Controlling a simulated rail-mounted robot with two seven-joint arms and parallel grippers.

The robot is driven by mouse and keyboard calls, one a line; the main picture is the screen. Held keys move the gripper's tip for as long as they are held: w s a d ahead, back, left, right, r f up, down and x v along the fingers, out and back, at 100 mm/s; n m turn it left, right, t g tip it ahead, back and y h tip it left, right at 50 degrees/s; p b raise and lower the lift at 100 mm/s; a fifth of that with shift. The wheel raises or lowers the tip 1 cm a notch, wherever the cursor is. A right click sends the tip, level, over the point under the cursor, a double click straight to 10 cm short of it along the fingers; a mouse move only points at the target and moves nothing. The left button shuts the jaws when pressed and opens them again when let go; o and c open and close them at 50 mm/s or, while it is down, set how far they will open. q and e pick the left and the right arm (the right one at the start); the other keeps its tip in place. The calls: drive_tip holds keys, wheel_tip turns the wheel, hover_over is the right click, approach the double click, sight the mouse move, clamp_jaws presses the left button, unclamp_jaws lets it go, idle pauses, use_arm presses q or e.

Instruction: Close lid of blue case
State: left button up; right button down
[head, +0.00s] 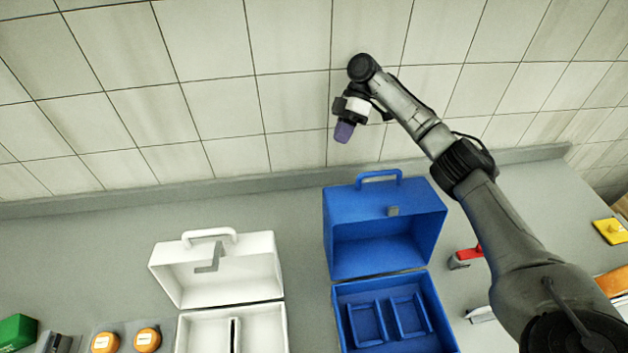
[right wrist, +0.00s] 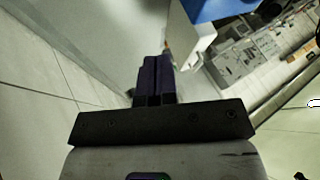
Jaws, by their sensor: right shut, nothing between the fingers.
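The blue case (head: 340,308) stands on the counter right of centre in the head view, its lower part showing raised inner frames. Its blue lid (head: 335,220) stands up open at the back, with a handle on top and a grey latch at its edge. My right gripper (head: 343,133) is above and behind the lid, in front of the tiled wall, apart from the lid. Its purple fingers are shut and empty; they also show in the right wrist view (right wrist: 153,75). A blue part, likely the lid (right wrist: 205,10), shows at the top there. My left gripper is not in view.
A white case (head: 180,330) with its lid open stands left of the blue case. Orange-topped round items (head: 147,340) and a green block (head: 18,331) are at lower left. A red-handled object (head: 467,254) and a yellow item (head: 609,231) lie to the right. The tiled wall is close behind.

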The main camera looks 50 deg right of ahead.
use_arm(q)
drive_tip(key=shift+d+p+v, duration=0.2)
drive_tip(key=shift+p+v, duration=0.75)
drive_tip(key=shift+p, duration=0.1)
use_arm(e)
drive_tip(key=s+a+f, duration=0.4)
drive_tip(key=a+f, duration=0.2)
drive_tip(key=a, duration=0.2)
drive_tip(key=shift+s+a+f, duration=0.2)
drive_tip(key=shift+s+f, duration=0.1)
drive_tip(key=shift+f, duration=0.1)
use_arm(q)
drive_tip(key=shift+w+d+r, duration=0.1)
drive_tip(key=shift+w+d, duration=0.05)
